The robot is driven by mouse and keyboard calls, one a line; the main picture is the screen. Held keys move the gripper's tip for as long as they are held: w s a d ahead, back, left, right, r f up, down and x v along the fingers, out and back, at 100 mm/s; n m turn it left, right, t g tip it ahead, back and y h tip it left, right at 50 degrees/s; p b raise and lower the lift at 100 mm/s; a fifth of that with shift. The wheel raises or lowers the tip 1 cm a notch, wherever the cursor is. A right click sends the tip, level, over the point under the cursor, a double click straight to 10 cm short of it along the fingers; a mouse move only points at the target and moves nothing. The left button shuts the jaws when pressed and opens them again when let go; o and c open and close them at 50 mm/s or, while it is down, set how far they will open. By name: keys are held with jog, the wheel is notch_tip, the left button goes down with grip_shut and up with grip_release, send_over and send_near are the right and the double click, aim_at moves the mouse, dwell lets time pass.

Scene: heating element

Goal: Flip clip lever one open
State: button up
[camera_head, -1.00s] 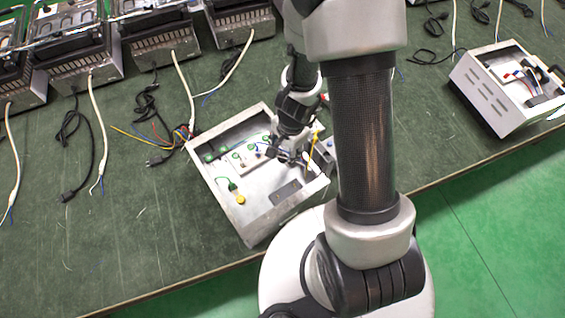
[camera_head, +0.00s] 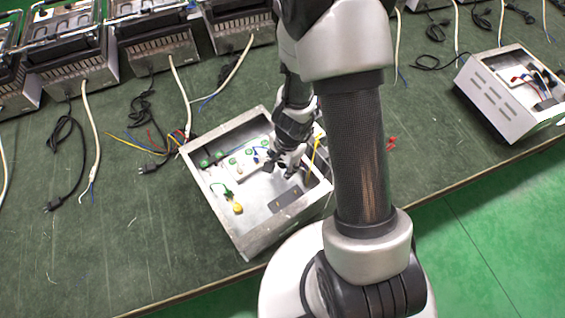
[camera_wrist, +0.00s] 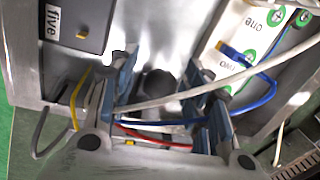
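The open metal box (camera_head: 246,243) stands near the table's front edge in the head view. Inside it is a white strip with green round spots (camera_head: 238,166). In the wrist view this strip (camera_wrist: 228,35) lies at upper right, labelled "one" and "two", with a blue clip-like part (camera_wrist: 232,55) by "two". I cannot make out clip lever one or its position for sure. My gripper (camera_head: 281,168) reaches into the box, right of the strip. In the wrist view its fingers (camera_wrist: 165,88) are apart, with nothing clearly gripped; white, blue and red wires cross there.
A dark block labelled "five" (camera_wrist: 75,22) is at upper left in the wrist view. A yellow round part (camera_head: 238,208) lies in the box. Another box (camera_head: 492,92) stands at right.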

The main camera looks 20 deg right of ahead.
grip_shut()
dwell(0.3)
dwell(0.3)
jog(key=shift+w+d+r+y, duration=0.1)
jog(key=shift+w+d+y, duration=0.05)
jog(key=shift+d+y, duration=0.3)
jog(key=shift+w+d+r+g+y+b, duration=0.15)
jog(key=shift+d+y+b, duration=0.1)
jog(key=shift+y, duration=0.3)
jog(key=shift+s+d+r+g+y+b, duration=0.1)
jog(key=shift+r+g+y+b, duration=0.1)
jog(key=shift+y, duration=0.3)
jog(key=shift+o, duration=0.7)
grip_release()
